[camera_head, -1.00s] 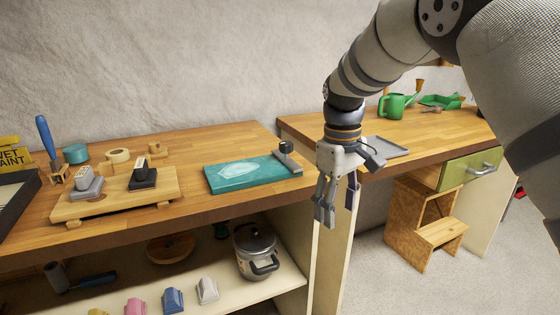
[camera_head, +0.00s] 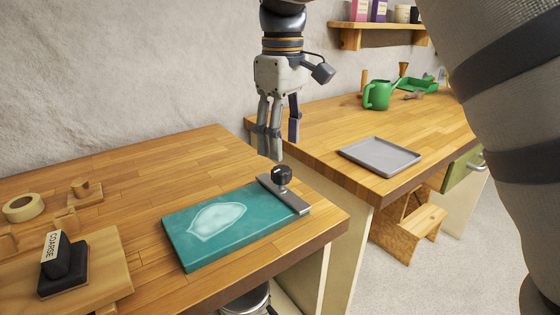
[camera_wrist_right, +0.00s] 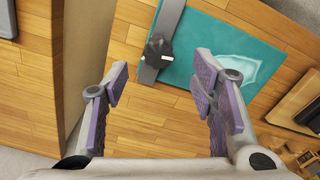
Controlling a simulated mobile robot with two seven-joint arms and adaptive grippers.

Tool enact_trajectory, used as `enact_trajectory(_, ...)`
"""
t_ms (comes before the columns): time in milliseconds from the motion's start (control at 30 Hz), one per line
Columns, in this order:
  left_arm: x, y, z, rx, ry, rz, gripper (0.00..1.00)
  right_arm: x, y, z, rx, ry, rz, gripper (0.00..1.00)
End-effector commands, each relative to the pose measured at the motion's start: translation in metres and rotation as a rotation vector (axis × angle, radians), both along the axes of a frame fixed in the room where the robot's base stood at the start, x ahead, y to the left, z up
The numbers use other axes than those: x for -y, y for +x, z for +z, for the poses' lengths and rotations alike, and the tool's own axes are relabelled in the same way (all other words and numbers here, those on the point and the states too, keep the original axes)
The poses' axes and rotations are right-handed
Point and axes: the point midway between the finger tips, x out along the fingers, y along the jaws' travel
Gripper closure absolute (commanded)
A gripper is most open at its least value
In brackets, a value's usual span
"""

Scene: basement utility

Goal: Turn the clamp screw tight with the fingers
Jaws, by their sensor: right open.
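The clamp screw has a dark round knob (camera_head: 282,175) on a grey clamp bar (camera_head: 290,195). The bar lies across the right end of a teal board (camera_head: 215,222) with a pale leaf-like shape, on the left wooden bench. My right gripper (camera_head: 272,150) hangs pointing down, just above and behind the knob, apart from it. In the right wrist view my gripper (camera_wrist_right: 162,90) is open and empty, with the knob (camera_wrist_right: 158,52) beyond the fingertips. My left gripper is not in view.
A black block labelled COARSE (camera_head: 63,262) sits on a wooden stand (camera_head: 105,265) at the left, near a tape roll (camera_head: 24,208). A grey tray (camera_head: 379,156) and a green watering can (camera_head: 378,95) stand on the right bench. A gap separates the benches at the front.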

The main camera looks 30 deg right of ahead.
Motion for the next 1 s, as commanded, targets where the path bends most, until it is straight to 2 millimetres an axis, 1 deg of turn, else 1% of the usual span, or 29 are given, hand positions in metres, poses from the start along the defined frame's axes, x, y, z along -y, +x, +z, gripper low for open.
enact_trajectory(100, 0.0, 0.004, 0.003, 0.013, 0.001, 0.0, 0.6, 0.0, -0.001, -0.027, -0.002, -0.001, 0.0, 0.48)
enact_trajectory(233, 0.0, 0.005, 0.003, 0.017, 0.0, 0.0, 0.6, 0.0, 0.0, -0.049, -0.001, -0.001, 0.0, 0.48)
enact_trajectory(300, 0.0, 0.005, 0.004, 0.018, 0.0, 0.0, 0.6, 0.0, 0.0, -0.056, 0.0, -0.001, 0.0, 0.48)
enact_trajectory(400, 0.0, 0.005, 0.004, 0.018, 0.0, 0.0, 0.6, 0.0, 0.0, -0.06, 0.002, -0.001, 0.001, 0.48)
enact_trajectory(600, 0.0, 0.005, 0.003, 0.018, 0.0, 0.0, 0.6, 0.0, 0.0, -0.061, 0.0, -0.001, 0.001, 0.48)
enact_trajectory(667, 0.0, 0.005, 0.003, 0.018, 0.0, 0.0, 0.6, 0.0, 0.0, -0.06, 0.0, -0.001, 0.001, 0.62)
enact_trajectory(700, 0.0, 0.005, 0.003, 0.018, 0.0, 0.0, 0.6, 0.0, 0.0, -0.06, 0.0, -0.001, 0.001, 0.71)
enact_trajectory(767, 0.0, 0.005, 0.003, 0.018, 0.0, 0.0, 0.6, 0.0, 0.0, -0.06, 0.0, -0.001, 0.001, 0.84)
enact_trajectory(800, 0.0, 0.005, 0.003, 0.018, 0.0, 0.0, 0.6, 0.0, 0.0, -0.06, 0.0, -0.001, 0.001, 0.94)
enact_trajectory(833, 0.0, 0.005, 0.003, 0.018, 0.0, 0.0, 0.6, 0.0, 0.0, -0.06, 0.0, -0.001, 0.001, 0.96)
enact_trajectory(1000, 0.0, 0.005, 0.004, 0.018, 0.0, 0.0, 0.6, 0.0, 0.0, -0.06, 0.0, -0.001, -0.004, 0.96)
